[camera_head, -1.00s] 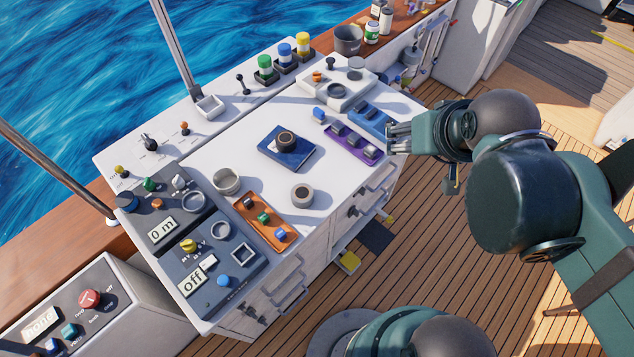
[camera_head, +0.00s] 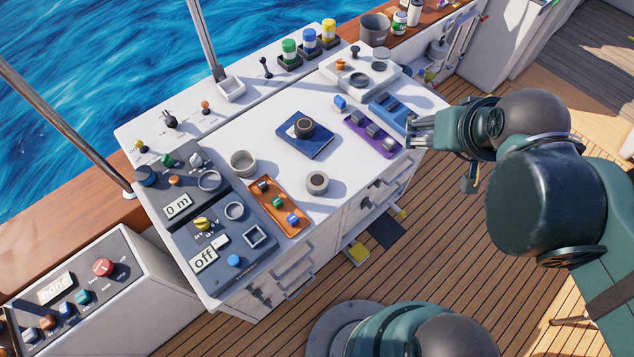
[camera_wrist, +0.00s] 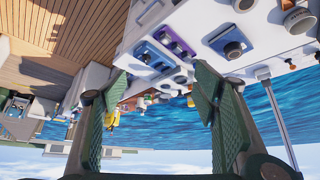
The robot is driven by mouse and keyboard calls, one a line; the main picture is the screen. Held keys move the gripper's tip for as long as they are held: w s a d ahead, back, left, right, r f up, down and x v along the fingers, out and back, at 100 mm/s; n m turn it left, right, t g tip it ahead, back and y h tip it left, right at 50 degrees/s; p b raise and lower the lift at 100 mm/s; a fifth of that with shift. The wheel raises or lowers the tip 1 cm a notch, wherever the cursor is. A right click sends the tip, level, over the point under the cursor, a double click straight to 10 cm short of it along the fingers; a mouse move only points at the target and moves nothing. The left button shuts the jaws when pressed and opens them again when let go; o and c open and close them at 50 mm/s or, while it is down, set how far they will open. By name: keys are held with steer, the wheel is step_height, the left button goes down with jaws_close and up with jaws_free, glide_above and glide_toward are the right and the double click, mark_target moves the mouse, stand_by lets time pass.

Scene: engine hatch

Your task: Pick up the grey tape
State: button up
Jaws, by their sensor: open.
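The grey tape (camera_head: 316,183) is a short ring with a dark centre, lying flat on the white worktop near its front edge. It appears to show at the top of the wrist view (camera_wrist: 243,5), partly cut off. My gripper (camera_head: 411,131) is at the worktop's right end, well apart from the tape. In the wrist view its two green fingers (camera_wrist: 160,85) are spread wide with nothing between them.
A grey round bowl (camera_head: 243,163) stands left of the tape. An orange tray (camera_head: 270,193) with small knobs lies at its front left. A purple tray (camera_head: 361,143) and a blue tray (camera_head: 378,117) lie near my gripper. Bare worktop surrounds the tape.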

steer(key=shift+a, duration=0.1)
steer(key=m+g+h+b, duration=0.4)
steer(key=m+g, duration=0.2)
steer(key=m, duration=0.9)
glide_toward(317, 180)
steer(key=shift+w+d+f, duration=0.4)
steer(key=shift+d+f, duration=0.25)
steer(key=shift+f, duration=0.05)
steer(key=shift+s+a+f, duration=0.2)
steer(key=shift+a+f, duration=0.2)
steer(key=shift+f, duration=0.05)
steer(key=shift+f, duration=0.15)
steer(key=shift+x, duration=1.2)
